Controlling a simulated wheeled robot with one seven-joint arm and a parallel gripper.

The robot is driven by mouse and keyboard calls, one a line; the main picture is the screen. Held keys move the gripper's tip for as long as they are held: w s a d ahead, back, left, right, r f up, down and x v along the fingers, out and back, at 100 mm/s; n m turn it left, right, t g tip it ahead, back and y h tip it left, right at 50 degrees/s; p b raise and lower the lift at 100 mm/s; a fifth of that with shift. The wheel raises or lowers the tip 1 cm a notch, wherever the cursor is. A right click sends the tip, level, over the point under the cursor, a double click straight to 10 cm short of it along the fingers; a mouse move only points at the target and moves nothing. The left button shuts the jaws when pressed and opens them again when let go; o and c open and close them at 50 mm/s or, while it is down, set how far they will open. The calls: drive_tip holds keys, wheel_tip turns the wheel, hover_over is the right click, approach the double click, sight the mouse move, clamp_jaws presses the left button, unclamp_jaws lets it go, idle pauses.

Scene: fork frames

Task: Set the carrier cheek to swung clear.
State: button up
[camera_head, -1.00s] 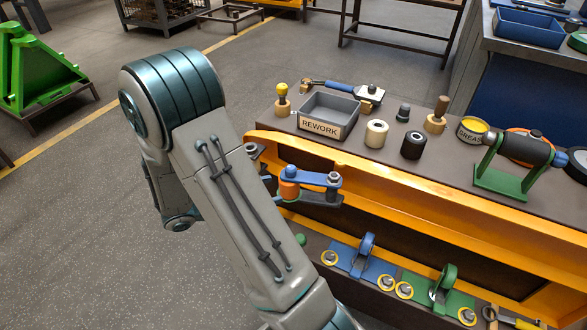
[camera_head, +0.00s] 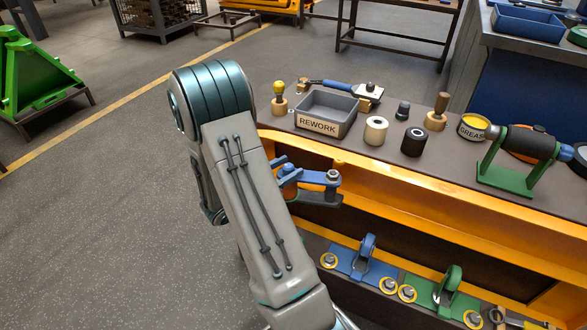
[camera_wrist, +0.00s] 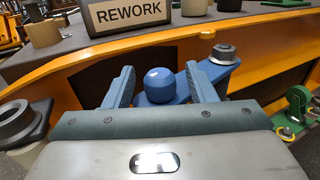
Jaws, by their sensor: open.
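The carrier cheek appears to be the blue arm (camera_wrist: 212,70) on the front of the orange bench rail. It also shows in the head view (camera_head: 318,177), with a grey bolt (camera_wrist: 223,53) at its right end. A round blue knob (camera_wrist: 160,86) stands at its left part. My gripper (camera_wrist: 160,72) is open, its two blue fingers on either side of the knob, with gaps visible. In the head view my gripper (camera_head: 289,172) reaches the cheek's left end, partly hidden by my arm. A dark lower plate (camera_head: 318,200) lies beneath the cheek.
The orange rail (camera_head: 420,195) runs close behind the cheek. The REWORK tray (camera_head: 345,101), a cream roller (camera_head: 376,131) and a black roller (camera_head: 414,142) stand on the bench top. Blue and green brackets (camera_head: 365,258) sit on the lower shelf.

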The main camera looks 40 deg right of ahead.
drive_tip(key=shift+d, duration=1.3)
clamp_jaws()
